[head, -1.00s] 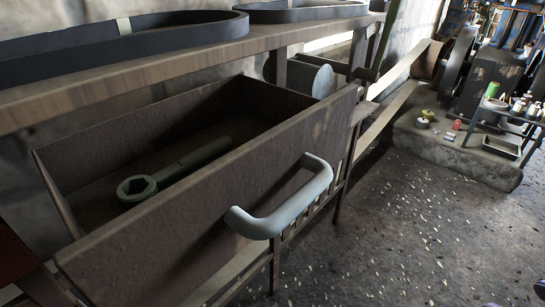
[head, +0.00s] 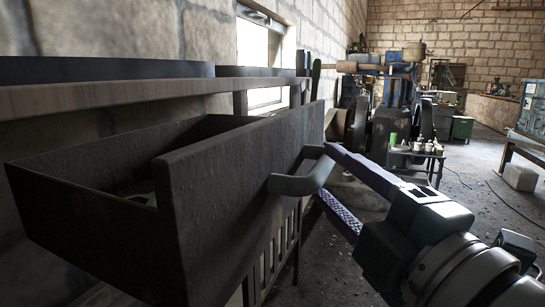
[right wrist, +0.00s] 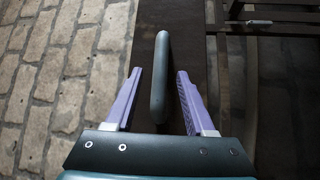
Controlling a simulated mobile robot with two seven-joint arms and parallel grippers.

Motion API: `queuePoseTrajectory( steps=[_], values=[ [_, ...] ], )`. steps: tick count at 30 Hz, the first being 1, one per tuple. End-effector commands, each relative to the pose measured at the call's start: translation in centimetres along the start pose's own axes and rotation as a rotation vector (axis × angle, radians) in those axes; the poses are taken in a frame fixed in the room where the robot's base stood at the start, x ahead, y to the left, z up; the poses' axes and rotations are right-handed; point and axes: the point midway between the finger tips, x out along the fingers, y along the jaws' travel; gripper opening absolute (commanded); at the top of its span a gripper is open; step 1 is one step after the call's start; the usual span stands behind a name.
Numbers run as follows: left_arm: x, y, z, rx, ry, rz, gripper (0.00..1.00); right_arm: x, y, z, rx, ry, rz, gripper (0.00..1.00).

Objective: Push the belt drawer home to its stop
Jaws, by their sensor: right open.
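The belt drawer (head: 225,190) is dark metal and stands open below the bench top, pulled out from the wall. A grey bar handle (head: 290,185) is fixed to its front panel. My right gripper (head: 323,170) is at the handle, with its two purple fingers open. In the right wrist view the handle (right wrist: 160,85) stands between the open fingers (right wrist: 159,73), with gaps at both sides. The drawer's inside is mostly hidden; a small piece of the wrench (head: 142,198) may show. My left gripper is not in view.
The bench top (head: 120,98) runs above the drawer and carries dark belts (head: 100,69). A slatted metal frame (head: 280,240) is below the drawer front. Blue machinery (head: 395,85) and a small cart with bottles (head: 415,150) stand beyond. Open floor lies to the right.

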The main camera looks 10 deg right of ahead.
Motion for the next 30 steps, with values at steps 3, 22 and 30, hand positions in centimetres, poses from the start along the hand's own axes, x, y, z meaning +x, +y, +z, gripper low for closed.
queuePoseTrajectory(
  steps=[3,22,30],
  values=[
    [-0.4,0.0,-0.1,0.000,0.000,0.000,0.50,1.8,0.1,0.0,-0.001,-0.001,0.002,0.54],
    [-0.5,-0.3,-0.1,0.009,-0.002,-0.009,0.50,3.4,0.0,0.0,0.002,-0.001,0.000,0.39],
    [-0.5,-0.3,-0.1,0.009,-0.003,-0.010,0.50,3.3,0.0,0.0,0.001,-0.001,0.000,0.08]
  ],
)
